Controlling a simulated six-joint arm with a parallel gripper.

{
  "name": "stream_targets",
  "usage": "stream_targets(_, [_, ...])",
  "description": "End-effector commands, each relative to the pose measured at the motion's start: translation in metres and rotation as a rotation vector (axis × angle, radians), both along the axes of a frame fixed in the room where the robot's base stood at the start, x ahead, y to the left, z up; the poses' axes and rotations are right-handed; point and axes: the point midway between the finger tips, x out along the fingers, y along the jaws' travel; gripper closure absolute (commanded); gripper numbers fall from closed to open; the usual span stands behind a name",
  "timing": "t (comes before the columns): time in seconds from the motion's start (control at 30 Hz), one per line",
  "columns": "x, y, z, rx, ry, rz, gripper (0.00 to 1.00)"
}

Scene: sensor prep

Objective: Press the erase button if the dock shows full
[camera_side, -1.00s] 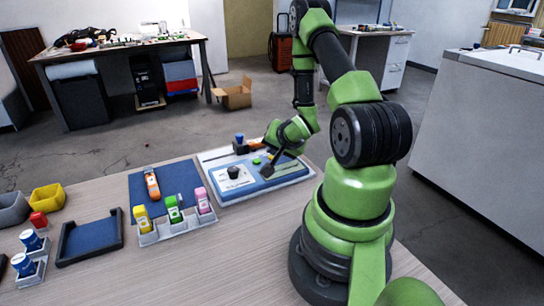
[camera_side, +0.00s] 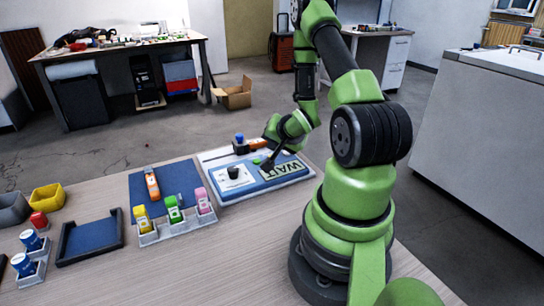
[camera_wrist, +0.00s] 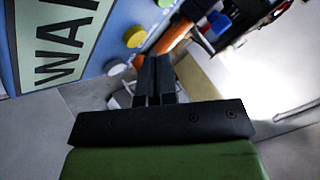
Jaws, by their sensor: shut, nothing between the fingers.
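The dock (camera_side: 222,196) is a blue and white panel at the back edge of the table. Its pale green display (camera_side: 290,170) reads WAIT; in the wrist view the display (camera_wrist: 62,38) is cut off and shows "WAI". I cannot read which is the erase button. My gripper (camera_side: 266,165) is shut and empty, over the dock near the display's left end; its fingers (camera_wrist: 154,70) are together in the wrist view.
A black knob-like part (camera_side: 233,172) stands on the dock's left. A blue-topped black part (camera_side: 239,140) is behind. A blue mat (camera_side: 180,180) with an orange stick (camera_side: 152,182) and a grey rack (camera_side: 178,228) of coloured sticks lie left.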

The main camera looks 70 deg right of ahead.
Motion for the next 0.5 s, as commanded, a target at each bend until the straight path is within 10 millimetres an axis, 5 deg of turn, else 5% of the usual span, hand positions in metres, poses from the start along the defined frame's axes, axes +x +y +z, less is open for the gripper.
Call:
stream_targets(0.23, [0.0,0.0,0.004,-0.001,-0.001,0.0,1.0])
stream_targets(0.5, [0.0,-0.001,0.031,-0.004,-0.002,0.0,1.0])
